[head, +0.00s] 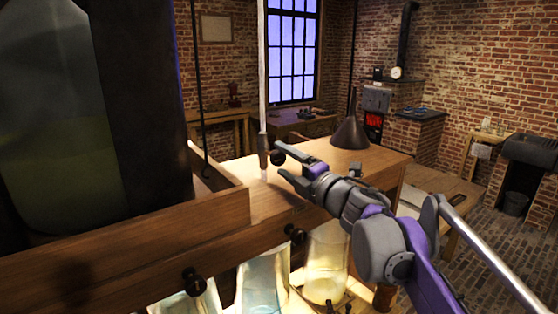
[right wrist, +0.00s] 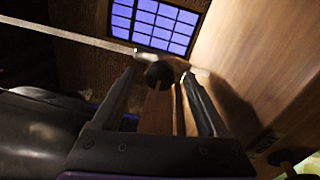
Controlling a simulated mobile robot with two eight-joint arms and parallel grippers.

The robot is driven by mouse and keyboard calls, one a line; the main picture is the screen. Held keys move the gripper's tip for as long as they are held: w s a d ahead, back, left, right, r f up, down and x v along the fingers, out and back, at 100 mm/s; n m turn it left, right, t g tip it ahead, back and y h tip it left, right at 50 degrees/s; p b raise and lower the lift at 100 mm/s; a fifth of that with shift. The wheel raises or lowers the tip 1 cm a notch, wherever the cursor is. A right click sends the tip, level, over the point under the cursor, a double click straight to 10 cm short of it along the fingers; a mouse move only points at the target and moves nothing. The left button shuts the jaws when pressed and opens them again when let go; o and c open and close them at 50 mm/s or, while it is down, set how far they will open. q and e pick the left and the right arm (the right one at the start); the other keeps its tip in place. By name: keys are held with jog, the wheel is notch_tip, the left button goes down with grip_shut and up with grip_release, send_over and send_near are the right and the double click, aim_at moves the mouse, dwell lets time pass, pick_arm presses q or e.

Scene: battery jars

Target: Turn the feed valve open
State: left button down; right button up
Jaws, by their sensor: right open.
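The feed valve appears to be the brown fitting (head: 264,146) at the lower end of a thin pale upright tube, with a round black knob (head: 278,158) on its side. The knob also shows in the right wrist view (right wrist: 159,75), between the tips of my fingers. My right gripper (head: 281,161) is open, its fingertips on either side of the knob. I cannot tell whether either finger touches it. How far the valve is turned cannot be told. My left gripper is not in view.
A wooden frame beam (head: 130,238) with black knobs (head: 295,234) on its front runs below. Glass jars (head: 326,265) with pale liquid stand under it. A large dark vessel (head: 135,100) fills the left. A dark cone (head: 350,133) stands on the wooden top behind my gripper.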

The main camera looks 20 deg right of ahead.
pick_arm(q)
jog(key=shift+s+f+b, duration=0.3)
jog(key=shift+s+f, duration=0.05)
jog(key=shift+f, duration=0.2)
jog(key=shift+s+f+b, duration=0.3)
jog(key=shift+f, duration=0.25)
pick_arm(e)
jog(key=v, duration=0.8)
jog(key=shift+s, duration=0.2)
jog(key=shift+f, duration=0.1)
jog(key=s+d+f+m+g+h, duration=0.25)
jog(key=s+f+m+h, duration=0.2)
jog(key=f+m, duration=0.6)
jog(key=s+d+f+m+g+h, duration=0.25)
jog(key=f+m+h, duration=0.35)
jog(key=f+m, duration=0.45)
jog(key=s+a+f+m+g+y, duration=0.1)
jog(key=s+a+f+g+y, duration=0.1)
jog(key=s+f, duration=0.6)
jog(key=s+a+f+m+g+y, duration=0.2)
jog(key=s+a+f+g, duration=0.2)
jog(key=f, duration=0.9)
jog(key=s+a, duration=0.3)
jog(key=s, duration=0.1)
jog(key=shift+g, duration=0.4)
